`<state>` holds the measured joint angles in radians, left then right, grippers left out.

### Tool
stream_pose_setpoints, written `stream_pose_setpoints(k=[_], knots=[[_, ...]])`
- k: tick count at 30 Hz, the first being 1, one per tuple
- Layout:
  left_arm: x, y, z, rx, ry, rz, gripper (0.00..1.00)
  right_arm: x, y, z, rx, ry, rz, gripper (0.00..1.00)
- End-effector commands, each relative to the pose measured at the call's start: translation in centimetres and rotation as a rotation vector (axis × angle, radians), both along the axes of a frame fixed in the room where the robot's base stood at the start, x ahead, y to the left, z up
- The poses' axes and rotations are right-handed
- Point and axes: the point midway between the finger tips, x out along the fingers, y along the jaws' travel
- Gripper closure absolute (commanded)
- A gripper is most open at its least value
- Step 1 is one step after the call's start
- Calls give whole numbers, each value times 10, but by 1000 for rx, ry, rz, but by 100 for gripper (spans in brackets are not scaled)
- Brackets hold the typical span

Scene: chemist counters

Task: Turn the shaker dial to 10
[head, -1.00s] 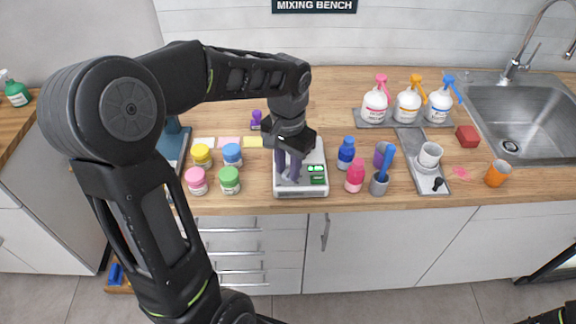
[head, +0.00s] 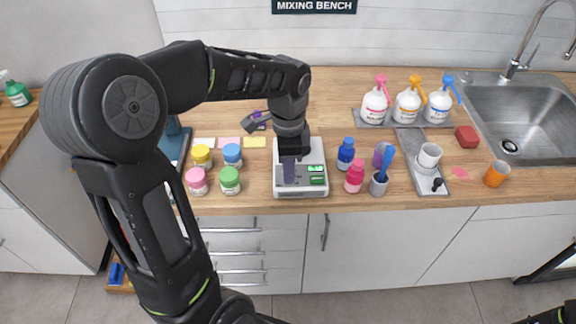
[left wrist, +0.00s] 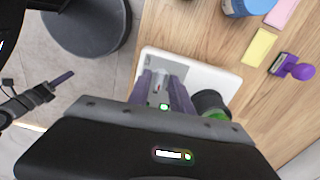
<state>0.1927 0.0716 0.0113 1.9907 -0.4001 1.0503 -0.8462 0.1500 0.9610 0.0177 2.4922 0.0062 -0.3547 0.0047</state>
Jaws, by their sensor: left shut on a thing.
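The shaker (head: 301,192) is a white box with a grey panel, a green lit display (head: 315,168) and a green button at its right. Its display is too small to read. My left gripper (head: 289,172) points down at the left part of the panel. In the left wrist view the gripper (left wrist: 163,92) has its two purple-grey fingers against the shaker's front, shut on the dial, which they mostly hide. The shaker's white body (left wrist: 205,73) shows around them. My right gripper (left wrist: 62,78) shows small at the left wrist view's left edge; its opening is unclear.
Yellow, blue, pink and green jars (head: 229,180) stand left of the shaker. A blue bottle (head: 346,152), a pink bottle (head: 355,176) and a grey cup with a blue tool (head: 379,188) stand close at its right. A purple stamp (left wrist: 295,68) lies behind.

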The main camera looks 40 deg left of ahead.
Motion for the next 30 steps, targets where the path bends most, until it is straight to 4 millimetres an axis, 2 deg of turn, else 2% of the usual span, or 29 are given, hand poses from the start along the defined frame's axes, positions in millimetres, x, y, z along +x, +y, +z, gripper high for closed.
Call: stream_pose_setpoints(k=[18,19,26,30], knots=[[1,0,1,1,-3,-61,100,0,0,1,0,0,0,64],[1,0,1,1,-3,-61,73,0,0,1,0,0,0,64],[0,0,0,1,-2,-60,54,0,0,1,0,0,0,64],[0,0,0,1,-1,-60,52,0,0,1,0,0,0,64]])
